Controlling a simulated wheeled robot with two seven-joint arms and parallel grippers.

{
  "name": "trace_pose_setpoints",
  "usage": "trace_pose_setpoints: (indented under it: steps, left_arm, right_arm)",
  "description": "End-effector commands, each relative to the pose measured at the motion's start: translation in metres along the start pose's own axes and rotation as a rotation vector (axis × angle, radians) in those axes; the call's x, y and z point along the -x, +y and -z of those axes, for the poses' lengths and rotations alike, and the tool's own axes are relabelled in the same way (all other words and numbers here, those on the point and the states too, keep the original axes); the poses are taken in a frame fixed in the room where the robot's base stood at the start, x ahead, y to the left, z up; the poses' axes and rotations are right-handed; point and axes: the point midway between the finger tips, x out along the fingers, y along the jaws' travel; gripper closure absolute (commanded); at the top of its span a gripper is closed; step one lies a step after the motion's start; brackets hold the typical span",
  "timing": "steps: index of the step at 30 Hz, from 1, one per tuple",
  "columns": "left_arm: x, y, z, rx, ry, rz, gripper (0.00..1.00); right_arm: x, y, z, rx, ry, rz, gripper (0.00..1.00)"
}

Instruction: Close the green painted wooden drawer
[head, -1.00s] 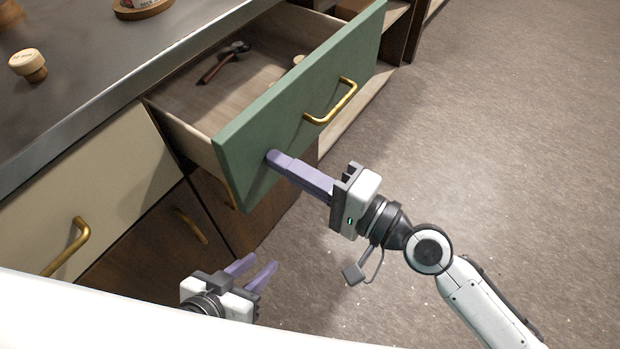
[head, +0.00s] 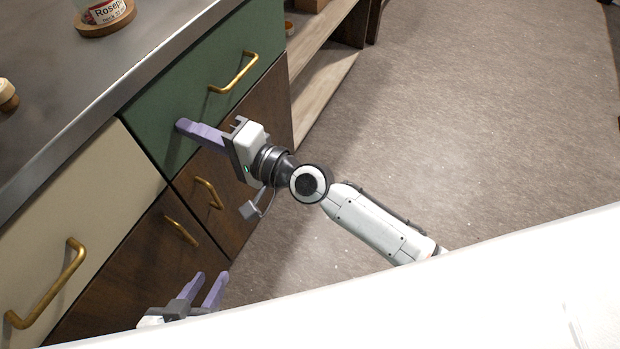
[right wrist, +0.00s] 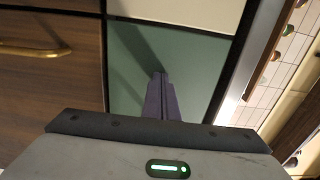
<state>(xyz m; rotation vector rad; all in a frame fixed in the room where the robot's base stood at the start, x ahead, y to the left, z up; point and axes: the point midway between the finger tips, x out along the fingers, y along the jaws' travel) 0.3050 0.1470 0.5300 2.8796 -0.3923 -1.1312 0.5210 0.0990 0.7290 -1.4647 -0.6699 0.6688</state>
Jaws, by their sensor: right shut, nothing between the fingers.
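The green drawer (head: 172,112) has its front flush with the cabinet beneath the countertop, and its inside is hidden. Its brass handle (head: 234,73) is on the front. My right gripper (head: 180,126) is shut and empty, with its fingertips at the green front, left of and below the handle. In the right wrist view the shut fingers (right wrist: 161,82) point at the green panel (right wrist: 190,62); they appear to touch it. My left gripper (head: 208,276) is open and empty, low in the head view, apart from the cabinet.
A cream drawer (head: 75,185) and brown wooden fronts (head: 150,265) with brass handles adjoin the green drawer. A labelled jar (head: 100,10) stands on a round wooden coaster on the countertop (head: 70,85). Open shelves (head: 325,75) are beyond. The floor (head: 450,120) at right is clear.

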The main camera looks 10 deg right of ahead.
Motion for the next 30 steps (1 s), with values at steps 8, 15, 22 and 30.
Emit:
trace_pose_setpoints:
  steps: [8, 15, 22, 30]
  left_arm:
    - [-0.001, 0.0, 0.001, -0.001, 0.002, 0.0, 0.69]
    - [-0.001, 0.0, 0.001, -0.001, 0.003, 0.0, 0.69]
    - [-0.003, -0.001, 0.0, -0.001, 0.005, 0.0, 0.69]
    - [-0.005, -0.001, -0.003, 0.004, 0.008, -0.002, 0.69]
  right_arm:
    - [-0.006, -0.005, 0.0, 0.003, 0.001, 0.01, 1.0]
    - [0.003, -0.004, 0.0, 0.004, -0.001, 0.009, 1.0]
    - [0.047, -0.001, 0.004, 0.004, -0.008, 0.005, 1.0]
    - [0.107, 0.0, 0.003, 0.002, -0.011, 0.004, 1.0]
